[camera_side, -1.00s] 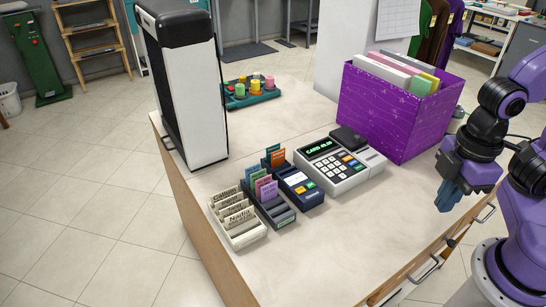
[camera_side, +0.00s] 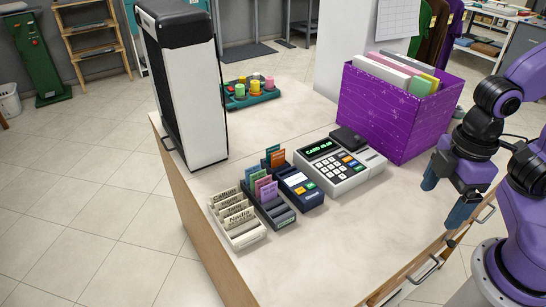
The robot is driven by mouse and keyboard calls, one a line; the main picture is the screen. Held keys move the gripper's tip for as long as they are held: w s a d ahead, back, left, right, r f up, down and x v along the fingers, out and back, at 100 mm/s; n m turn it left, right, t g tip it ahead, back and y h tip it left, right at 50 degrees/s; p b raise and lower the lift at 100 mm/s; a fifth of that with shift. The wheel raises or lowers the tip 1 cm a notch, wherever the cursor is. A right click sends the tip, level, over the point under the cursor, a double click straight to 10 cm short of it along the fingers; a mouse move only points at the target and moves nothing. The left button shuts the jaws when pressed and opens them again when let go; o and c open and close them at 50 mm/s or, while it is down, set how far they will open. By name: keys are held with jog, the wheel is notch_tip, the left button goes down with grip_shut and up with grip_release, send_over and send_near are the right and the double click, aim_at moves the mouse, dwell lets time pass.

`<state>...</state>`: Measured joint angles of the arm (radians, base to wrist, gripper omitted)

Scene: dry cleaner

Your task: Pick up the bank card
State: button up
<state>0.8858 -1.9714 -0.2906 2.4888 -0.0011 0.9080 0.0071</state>
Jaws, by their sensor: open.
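Several small colored cards stand in holders on the counter, and I cannot tell for sure which is the bank card. Green, pink and purple cards (camera_side: 265,187) stand in a dark grey holder (camera_side: 284,218). Cream cards with handwritten names (camera_side: 236,212) stand in a white holder (camera_side: 247,239). My gripper (camera_side: 446,197) is open and empty above the counter's right side, well right of the cards, with its blue fingers spread apart.
A grey card terminal (camera_side: 341,175) with a lit display stands between the holders and my gripper. A purple box (camera_side: 399,118) of folders is behind it. A tall white-and-black unit (camera_side: 189,95) and a teal tray of spools (camera_side: 250,97) stand farther back. The front counter (camera_side: 340,240) is clear.

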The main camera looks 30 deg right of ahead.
jog(key=w+a+m+t, duration=0.1)
jog(key=w+a+m, duration=0.15)
jog(key=w, duration=0.25)
jog(key=w+a+m, duration=0.1)
jog(key=w+a, duration=0.2)
jog(key=w, duration=0.2)
jog(key=m+t, duration=0.3)
jog(key=m, duration=0.6)
send_over(273, 149)
jog(key=s, duration=0.7)
notch_tip(273, 149, down, 6)
jog(key=x, duration=1.2)
jog(key=shift+w+a+r, duration=0.1)
jog(key=shift+w+r, duration=0.05)
jog(key=shift+w, duration=0.15)
jog(key=shift+w+d+x, duration=0.1)
jog(key=shift+d+x, duration=0.1)
jog(key=shift+x, duration=1.1)
jog(key=shift+w+d+x, duration=0.1)
jog(key=shift+d+x, duration=0.15)
jog(key=shift+x, duration=1.1)
jog(key=c, duration=1.1)
